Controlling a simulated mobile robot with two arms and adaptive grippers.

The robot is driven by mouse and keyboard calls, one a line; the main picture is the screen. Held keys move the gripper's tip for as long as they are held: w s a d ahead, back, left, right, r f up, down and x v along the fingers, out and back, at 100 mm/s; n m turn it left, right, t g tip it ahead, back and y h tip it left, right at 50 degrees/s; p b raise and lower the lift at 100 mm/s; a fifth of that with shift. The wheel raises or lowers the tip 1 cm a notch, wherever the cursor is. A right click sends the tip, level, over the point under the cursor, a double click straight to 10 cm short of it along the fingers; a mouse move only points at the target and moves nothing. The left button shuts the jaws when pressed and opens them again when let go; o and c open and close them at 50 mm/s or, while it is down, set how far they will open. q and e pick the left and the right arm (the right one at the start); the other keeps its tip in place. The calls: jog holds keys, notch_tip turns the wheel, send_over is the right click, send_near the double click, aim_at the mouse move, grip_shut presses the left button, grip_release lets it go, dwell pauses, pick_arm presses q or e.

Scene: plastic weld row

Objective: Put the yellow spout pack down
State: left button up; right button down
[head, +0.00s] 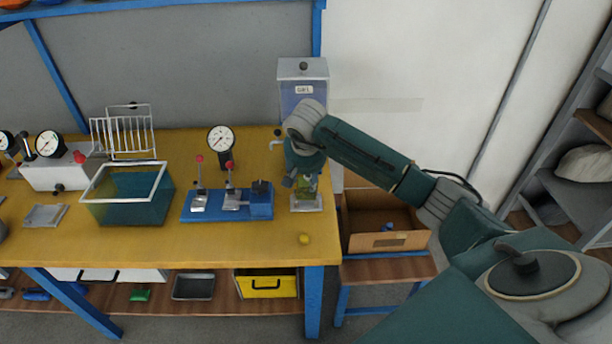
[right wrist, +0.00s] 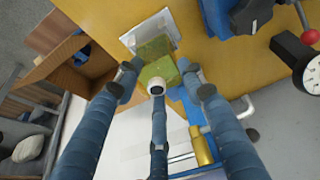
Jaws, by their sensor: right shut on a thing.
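The yellow spout pack (right wrist: 159,69) is yellow-green, with a white round spout end facing the camera in the right wrist view. My right gripper (right wrist: 157,80) is shut on it, with fingers on both sides. In the head view the pack (head: 306,190) shows as a small green-yellow patch below my right gripper (head: 303,180), partly hidden by it. The pack is over a small pale metal plate (head: 308,205) near the right end of the yellow bench; the plate also shows in the right wrist view (right wrist: 132,40). I cannot tell whether the pack touches it. My left gripper is not in view.
A blue press fixture (head: 262,205) with red-knobbed levers stands left of the plate. A clear-walled tank (head: 127,212) is farther left, and a labelled dispenser (head: 303,72) stands behind. An open cardboard box (head: 385,241) sits right of the bench.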

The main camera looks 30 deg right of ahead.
jog(key=c, duration=1.4)
grip_release()
jog(key=shift+f, duration=0.55)
jog(key=o, duration=0.4)
jog(key=shift+w+d+f, duration=0.25)
jog(key=shift+w+f, duration=0.25)
jog(key=shift+w, duration=0.3)
jog(key=shift+s+r, duration=0.15)
jog(key=shift+r, duration=0.3)
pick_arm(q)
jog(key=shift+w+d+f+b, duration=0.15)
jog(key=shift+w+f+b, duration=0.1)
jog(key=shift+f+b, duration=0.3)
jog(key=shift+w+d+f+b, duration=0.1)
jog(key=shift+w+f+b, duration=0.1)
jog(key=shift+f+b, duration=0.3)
pick_arm(e)
jog(key=shift+v, duration=5.9)
